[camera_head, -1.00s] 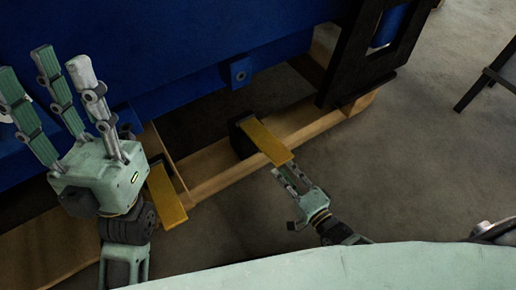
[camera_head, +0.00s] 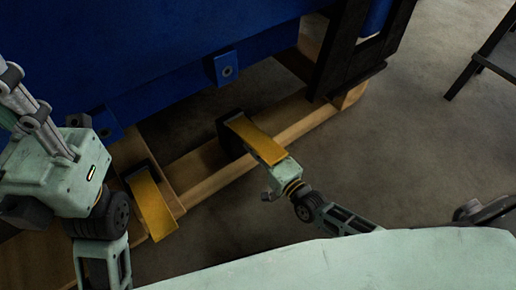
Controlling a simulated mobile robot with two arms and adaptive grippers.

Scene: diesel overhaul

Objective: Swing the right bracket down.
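The right bracket is a yellow plate (camera_head: 258,138) hinged at a black block (camera_head: 230,140) on the wooden beam, sticking out from it toward me. My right gripper (camera_head: 280,174) is at the bracket's near end. Its fingers are hidden under or behind the plate, so I cannot tell whether they grip it. A second yellow bracket (camera_head: 152,205) stands out from the beam further left. My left gripper (camera_head: 25,105) is at the left edge, fingers straight and apart, with nothing seen in it; its tips are partly cut off.
A big blue body (camera_head: 140,45) with bolted lugs (camera_head: 226,69) rests above the wooden frame (camera_head: 205,172). A black upright frame (camera_head: 345,60) stands at its right end. Dark stand legs (camera_head: 482,58) are at the upper right. The grey floor between is clear.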

